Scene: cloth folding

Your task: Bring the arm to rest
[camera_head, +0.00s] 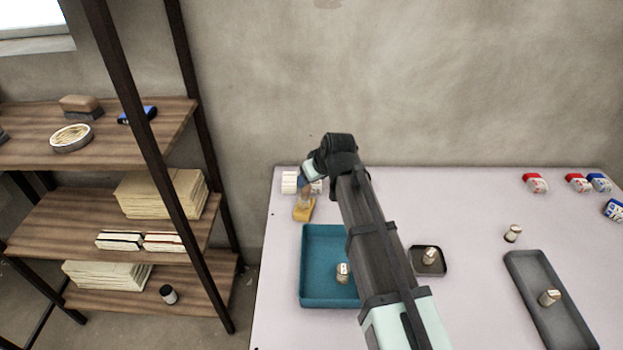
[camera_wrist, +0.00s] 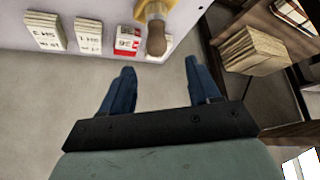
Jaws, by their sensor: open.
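My gripper (camera_wrist: 160,78) is open in the wrist view, its two blue fingers apart with only bare floor showing between them. In the head view my arm reaches away over the table (camera_head: 470,200). Its wrist hangs near the table's far left corner, and the fingertips are too small there to make out clearly. A brown-knobbed tool with a yellow base (camera_head: 303,211) stands on the table below the wrist. It also shows beyond the fingertips in the wrist view (camera_wrist: 156,38), apart from them. No cloth can be told in either view.
A teal tray (camera_head: 312,298), a small dark tray (camera_head: 441,263) and a long grey tray (camera_head: 567,318) lie on the table. Small boxes (camera_head: 536,183) stand at the back right. A wooden shelf (camera_head: 55,228) stands left of the table. The table's middle back is clear.

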